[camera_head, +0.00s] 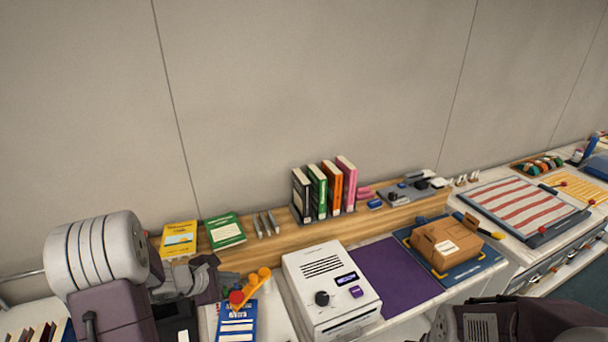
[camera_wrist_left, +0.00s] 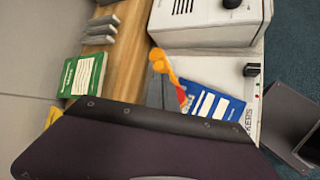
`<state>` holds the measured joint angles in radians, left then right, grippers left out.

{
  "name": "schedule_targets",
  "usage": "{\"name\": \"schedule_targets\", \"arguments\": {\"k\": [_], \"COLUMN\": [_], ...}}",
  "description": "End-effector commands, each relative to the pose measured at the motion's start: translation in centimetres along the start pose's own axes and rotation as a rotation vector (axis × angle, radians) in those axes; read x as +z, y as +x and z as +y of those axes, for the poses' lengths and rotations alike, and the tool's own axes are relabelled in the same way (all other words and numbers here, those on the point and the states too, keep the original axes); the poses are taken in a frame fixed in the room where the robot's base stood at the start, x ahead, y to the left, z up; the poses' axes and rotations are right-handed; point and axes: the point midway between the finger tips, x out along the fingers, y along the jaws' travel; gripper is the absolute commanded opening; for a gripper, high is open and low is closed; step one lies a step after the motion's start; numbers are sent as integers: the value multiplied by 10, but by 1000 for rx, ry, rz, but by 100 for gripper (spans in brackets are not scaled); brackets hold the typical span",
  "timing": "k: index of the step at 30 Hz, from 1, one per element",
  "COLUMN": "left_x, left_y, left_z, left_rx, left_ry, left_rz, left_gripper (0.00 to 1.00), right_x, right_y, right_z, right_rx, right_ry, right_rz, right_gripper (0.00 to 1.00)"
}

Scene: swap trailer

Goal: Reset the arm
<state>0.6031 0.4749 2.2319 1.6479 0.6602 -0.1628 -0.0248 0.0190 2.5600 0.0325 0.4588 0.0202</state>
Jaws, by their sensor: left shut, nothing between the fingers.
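My left arm comes in from the left in the head view. Its dark gripper (camera_head: 203,274) is shut and empty, just left of an orange tool with a red end (camera_head: 256,284). A blue booklet (camera_head: 238,322) lies beside the tool. The left wrist view shows the orange tool (camera_wrist_left: 162,64) and blue booklet (camera_wrist_left: 215,103) beyond a large dark panel that hides much of the lower picture; the fingertips do not show clearly there. My right gripper is not in view.
A white box with a dark knob (camera_head: 330,285) stands right of the booklet. A purple mat (camera_head: 397,277) and a cardboard box (camera_head: 446,243) lie farther right. A wooden ledge (camera_head: 272,245) along the wall holds upright books (camera_head: 318,190) and a green book (camera_head: 226,231).

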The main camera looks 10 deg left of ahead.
Motion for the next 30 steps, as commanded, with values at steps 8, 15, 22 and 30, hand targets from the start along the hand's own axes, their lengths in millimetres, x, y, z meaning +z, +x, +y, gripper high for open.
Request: {"name": "schedule_targets", "arguments": {"k": [8, 15, 22, 30], "left_x": [143, 119, 62, 58], "left_y": [-5, -61, -81, -81], "left_z": [-79, -186, -187, -182], "left_rx": [-240, -631, -804, -808], "left_ry": [577, 1433, 1813, 1837], "left_rz": [-186, -204, -134, -112], "left_gripper": [0, 0, 0, 0], "right_x": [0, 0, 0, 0], "right_y": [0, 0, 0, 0], "right_z": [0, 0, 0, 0], "right_rx": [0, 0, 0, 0], "right_ry": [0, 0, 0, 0], "right_rz": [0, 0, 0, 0], "right_gripper": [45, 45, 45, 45]}}
